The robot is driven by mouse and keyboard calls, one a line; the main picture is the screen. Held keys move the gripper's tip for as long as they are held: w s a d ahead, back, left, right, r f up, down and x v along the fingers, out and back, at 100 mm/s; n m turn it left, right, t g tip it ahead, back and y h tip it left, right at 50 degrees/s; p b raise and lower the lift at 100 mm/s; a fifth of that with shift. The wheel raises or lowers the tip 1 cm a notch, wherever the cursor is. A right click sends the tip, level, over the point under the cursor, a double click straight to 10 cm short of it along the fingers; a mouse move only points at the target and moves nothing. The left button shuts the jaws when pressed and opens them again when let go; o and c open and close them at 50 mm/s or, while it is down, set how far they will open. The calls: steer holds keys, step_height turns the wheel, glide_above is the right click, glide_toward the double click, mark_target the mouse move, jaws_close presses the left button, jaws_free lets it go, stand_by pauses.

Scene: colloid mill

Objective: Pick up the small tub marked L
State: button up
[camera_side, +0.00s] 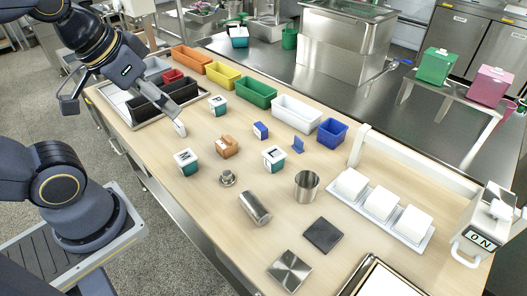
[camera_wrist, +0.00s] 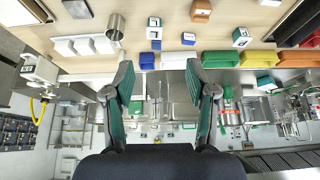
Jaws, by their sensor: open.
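The small tub marked L (camera_side: 274,154) has a white lid and a teal lower body. It stands upright on the wooden bench top, left of a steel cup (camera_side: 307,186). In the wrist view, a white-lidded tub (camera_wrist: 154,27) beside the steel cup appears to be it, beyond my fingertips; its letter is too small to read there. My gripper (camera_wrist: 159,80) is open and empty, with its two green-padded fingers wide apart. In the side view it is at the upper left, near the divided tray and well away from the tub.
Another tub marked M (camera_side: 186,158) and a similar tub (camera_side: 218,102) stand nearby. Between them and L are a brown block (camera_side: 227,147) and a blue block (camera_side: 261,130). A steel cylinder (camera_side: 255,207) lies at the front. Coloured bins (camera_side: 256,93) line the back.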

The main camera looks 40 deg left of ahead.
steer(key=o, duration=0.5)
steer(key=shift+r, duration=0.1)
step_height(320, 180, up, 4)
steer(key=w, duration=0.3)
steer(key=m+g, duration=0.1)
steer(key=g, duration=0.3)
glide_above(276, 155)
step_height(276, 155, down, 14)
steer(key=r, duration=0.1)
steer(key=shift+g, duration=0.8)
step_height(276, 155, down, 19)
steer(key=shift+a+f, duration=0.3)
steer(key=shift+f, duration=1.25)
steer(key=shift+a+f, duration=0.15)
steer(key=shift+f, duration=1.25)
